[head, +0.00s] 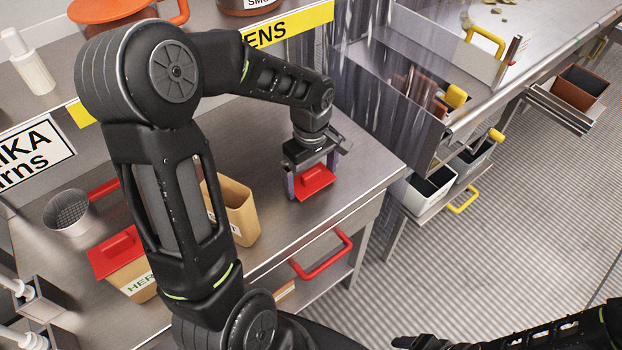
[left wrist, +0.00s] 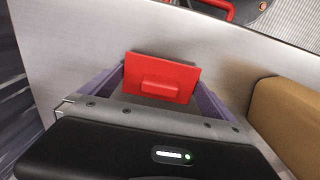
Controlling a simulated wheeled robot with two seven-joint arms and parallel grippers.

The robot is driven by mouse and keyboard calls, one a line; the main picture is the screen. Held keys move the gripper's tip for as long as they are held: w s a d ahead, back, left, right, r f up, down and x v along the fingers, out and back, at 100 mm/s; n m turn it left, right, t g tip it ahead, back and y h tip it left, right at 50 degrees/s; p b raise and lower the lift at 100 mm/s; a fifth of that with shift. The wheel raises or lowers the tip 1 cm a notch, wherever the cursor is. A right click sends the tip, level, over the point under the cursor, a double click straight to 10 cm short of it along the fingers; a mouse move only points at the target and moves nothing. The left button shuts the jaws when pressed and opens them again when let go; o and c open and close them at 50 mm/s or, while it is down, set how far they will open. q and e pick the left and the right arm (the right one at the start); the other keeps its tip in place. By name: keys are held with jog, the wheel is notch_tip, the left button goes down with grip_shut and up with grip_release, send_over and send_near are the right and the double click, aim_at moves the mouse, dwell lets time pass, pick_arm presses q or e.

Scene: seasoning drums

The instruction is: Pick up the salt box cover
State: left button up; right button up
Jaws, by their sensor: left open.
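A red cover (head: 313,181) with a raised block handle is at the front right part of the steel table. It also shows in the left wrist view (left wrist: 160,78), with its handle facing the camera. My left gripper (head: 315,178) points down at it, open, with one purple finger on each side of the cover. I cannot tell whether the fingers touch it. An open tan box (head: 240,210) without a cover stands to the left of the gripper, partly hidden by my arm. Part of my right arm shows at the lower right edge; its jaws cannot be made out.
A tan box with a red lid (head: 117,252), its label starting "HER", and a metal mesh cup (head: 69,212) stand at the left. A red drawer handle (head: 322,257) is on the table's front. Bare steel lies around the cover.

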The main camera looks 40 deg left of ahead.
aim_at(311, 172)
pick_arm(q)
jog(key=shift+c, duration=0.2)
jog(key=c, duration=1.4)
jog(key=shift+o, duration=0.2)
notch_tip(311, 172, up, 10)
jog(key=shift+r+b, duration=0.1)
jog(key=shift+b, duration=0.45)
